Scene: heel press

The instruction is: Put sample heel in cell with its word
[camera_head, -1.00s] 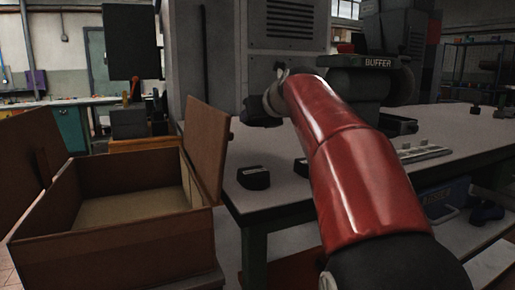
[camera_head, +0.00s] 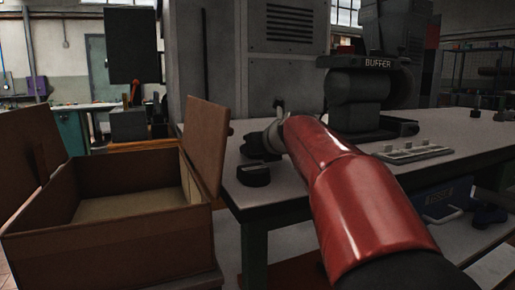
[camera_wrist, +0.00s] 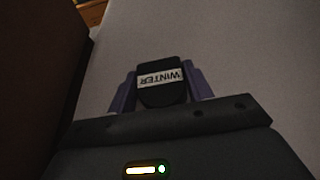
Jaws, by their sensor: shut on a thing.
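A dark sample heel (camera_wrist: 160,93) with a white label reading WINTER, upside down in the wrist view, sits between the two purplish fingers of my gripper (camera_wrist: 161,90). My gripper is shut on it, above a pale surface. In the head view my gripper (camera_head: 262,146) is a dark shape at the end of my red arm, over the left end of the table. A dark block like a heel (camera_head: 253,174) lies on the table just below it. No cell words are readable.
An open cardboard box (camera_head: 110,235) stands left of the table (camera_head: 290,190), its raised flap (camera_head: 206,145) close to my gripper. A pale low tray with several small raised parts (camera_head: 415,152) lies right of my arm. The BUFFER machine (camera_head: 365,90) stands behind.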

